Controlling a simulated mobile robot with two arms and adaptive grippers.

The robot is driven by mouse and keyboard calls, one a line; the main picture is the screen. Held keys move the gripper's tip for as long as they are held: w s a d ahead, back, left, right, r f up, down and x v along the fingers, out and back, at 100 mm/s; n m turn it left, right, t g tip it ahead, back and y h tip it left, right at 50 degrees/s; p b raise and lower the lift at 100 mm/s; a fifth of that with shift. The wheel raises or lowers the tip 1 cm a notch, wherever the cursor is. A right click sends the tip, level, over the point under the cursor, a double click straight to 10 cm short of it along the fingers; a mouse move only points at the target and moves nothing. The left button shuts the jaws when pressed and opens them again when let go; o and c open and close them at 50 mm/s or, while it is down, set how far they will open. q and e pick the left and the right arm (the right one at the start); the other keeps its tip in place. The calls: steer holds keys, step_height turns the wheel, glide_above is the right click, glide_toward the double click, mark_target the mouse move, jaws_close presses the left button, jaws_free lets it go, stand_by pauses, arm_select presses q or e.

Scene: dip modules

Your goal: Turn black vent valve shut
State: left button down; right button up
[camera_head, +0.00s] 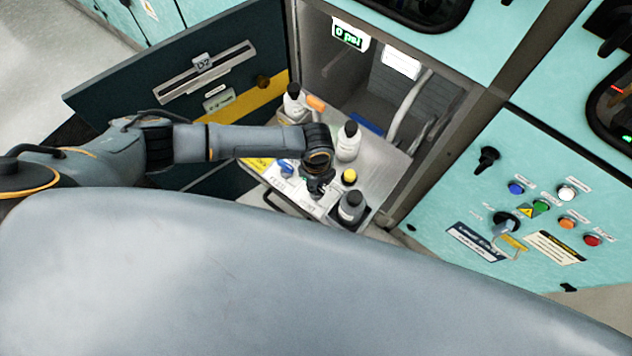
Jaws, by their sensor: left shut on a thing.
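My left gripper (318,183) reaches in from the left and points down at a metal tray (378,162) in an open cabinet bay. It is shut on the black vent valve, which sits at the white label strip on the tray. The fingers hide most of the valve, so I cannot tell its handle angle. A blue valve (286,170) stands just left of the gripper. My right gripper is not in view.
White bottles with black caps stand at the tray's back left (294,102), behind the gripper (348,142) and at the front right (351,207). A yellow knob (349,176) is close right of the gripper. A display (349,35) reads 0 psi. The open door (190,75) stands left.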

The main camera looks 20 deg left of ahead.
arm_select(q)
steer(key=c, duration=1.3)
jaws_free()
steer(key=shift+c, duration=0.2)
steer(key=shift+r, duration=0.1)
step_height(320, 180, up, 12)
steer(key=shift+f, duration=0.1)
